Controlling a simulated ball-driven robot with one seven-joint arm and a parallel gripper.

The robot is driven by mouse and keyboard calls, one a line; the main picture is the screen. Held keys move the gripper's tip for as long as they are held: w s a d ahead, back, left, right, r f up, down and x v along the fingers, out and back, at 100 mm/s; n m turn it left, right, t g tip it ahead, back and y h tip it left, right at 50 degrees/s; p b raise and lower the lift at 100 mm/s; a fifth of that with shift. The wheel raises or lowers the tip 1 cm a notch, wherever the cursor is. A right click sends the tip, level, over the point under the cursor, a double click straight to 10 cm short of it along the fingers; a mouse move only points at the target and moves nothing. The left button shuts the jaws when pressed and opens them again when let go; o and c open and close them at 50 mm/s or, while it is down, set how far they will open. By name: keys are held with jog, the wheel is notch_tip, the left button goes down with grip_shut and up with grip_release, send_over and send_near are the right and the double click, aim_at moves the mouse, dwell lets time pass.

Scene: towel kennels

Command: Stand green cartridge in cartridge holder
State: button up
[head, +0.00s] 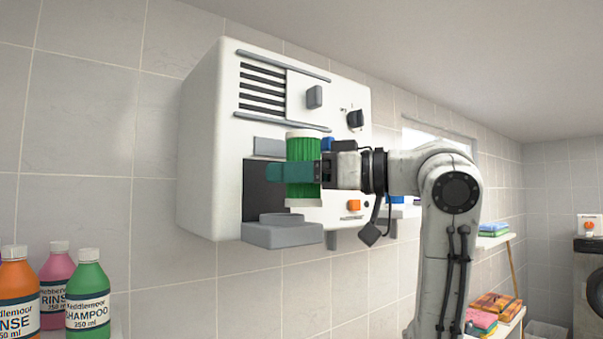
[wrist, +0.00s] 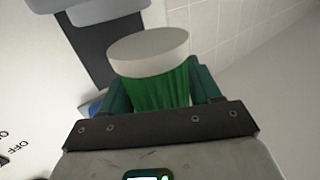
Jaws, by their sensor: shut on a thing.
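The green cartridge (head: 303,154) is ribbed, with white ends, and stands upright in the head view. My gripper (head: 303,172) is shut on its middle with teal fingers. The wrist view shows the cartridge (wrist: 156,80) between both fingers, one white end toward the camera. The cartridge holder seems to be the grey cup-like ledge (head: 282,232) low on the front of the white wall unit, below a dark recess (head: 262,190). The cartridge is above and in front of it, apart from it in the head view. The inside of the ledge is hidden.
The white wall unit (head: 210,150) has a vent, a grey sliding panel handle (head: 314,97), a black knob (head: 355,119) and an orange button (head: 353,205). Bottles (head: 87,295) stand at lower left. Folded towels (head: 494,229) lie on a shelf at right. Space left of the unit is clear.

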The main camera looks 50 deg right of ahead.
jog(key=shift+w+d+f, duration=0.1)
jog(key=shift+w+d, duration=0.15)
jog(key=shift+w, duration=0.6)
jog(key=shift+w+d+f, duration=0.1)
jog(key=shift+w+d, duration=0.15)
jog(key=shift+w, duration=0.6)
jog(key=shift+w+d+f, duration=0.1)
jog(key=shift+w+d, duration=0.15)
jog(key=shift+w, duration=0.6)
jog(key=shift+w+f+b, duration=0.25)
jog(key=shift+f+b, duration=0.4)
jog(key=shift+f, duration=0.6)
jog(key=o, duration=1)
jog(key=shift+o, duration=0.9)
jog(key=shift+s, duration=0.25)
jog(key=shift+s+f+b, duration=0.1)
jog(key=shift+s+b, duration=0.2)
jog(key=shift+s, duration=0.05)
jog(key=r+b+v, duration=0.1)
jog(key=b+v, duration=0.1)
jog(key=v, duration=0.8)
jog(key=shift+s+r, duration=0.3)
jog(key=shift+s, duration=0.05)
